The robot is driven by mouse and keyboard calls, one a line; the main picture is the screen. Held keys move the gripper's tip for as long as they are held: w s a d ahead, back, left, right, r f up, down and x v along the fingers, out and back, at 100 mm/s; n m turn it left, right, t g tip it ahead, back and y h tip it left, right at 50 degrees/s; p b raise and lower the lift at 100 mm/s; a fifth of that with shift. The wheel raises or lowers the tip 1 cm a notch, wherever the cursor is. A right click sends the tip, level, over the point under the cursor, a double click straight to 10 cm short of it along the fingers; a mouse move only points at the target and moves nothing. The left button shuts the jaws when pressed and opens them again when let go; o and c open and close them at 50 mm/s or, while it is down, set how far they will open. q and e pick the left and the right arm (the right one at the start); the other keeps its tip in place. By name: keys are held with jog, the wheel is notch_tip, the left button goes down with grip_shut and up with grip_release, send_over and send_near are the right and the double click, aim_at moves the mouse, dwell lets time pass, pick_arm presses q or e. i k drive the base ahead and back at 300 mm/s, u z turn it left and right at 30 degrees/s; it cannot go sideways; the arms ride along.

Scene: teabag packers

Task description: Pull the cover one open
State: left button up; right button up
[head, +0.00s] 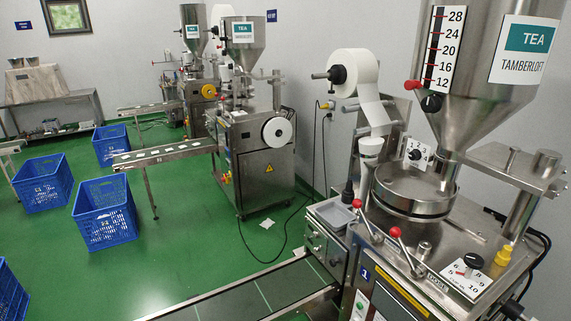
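A steel tea-packing machine (340,240) fills the right side of the head view. A small blue label with a white "1" (364,272) sits on its front edge, beside a dark panel (395,297) with a yellow-and-black strip. I cannot tell for sure which part is cover one, or whether it is open. Two levers with red knobs (357,203) (395,232) stand above the label on the machine's top. The machine's lower front is cut off by the frame. Neither of my grippers shows in this view.
A dark conveyor (255,300) runs from the machine toward the lower left. A hopper (480,90) and paper roll (355,72) rise above the machine. More machines (255,150) and blue crates (105,212) stand behind. Green floor (175,265) is clear at centre left.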

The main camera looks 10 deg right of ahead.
aim_at(326, 248)
jog(key=k, duration=0.5)
jog(key=z, duration=1.3)
jog(key=i, duration=0.9)
jog(key=u, duration=1.9)
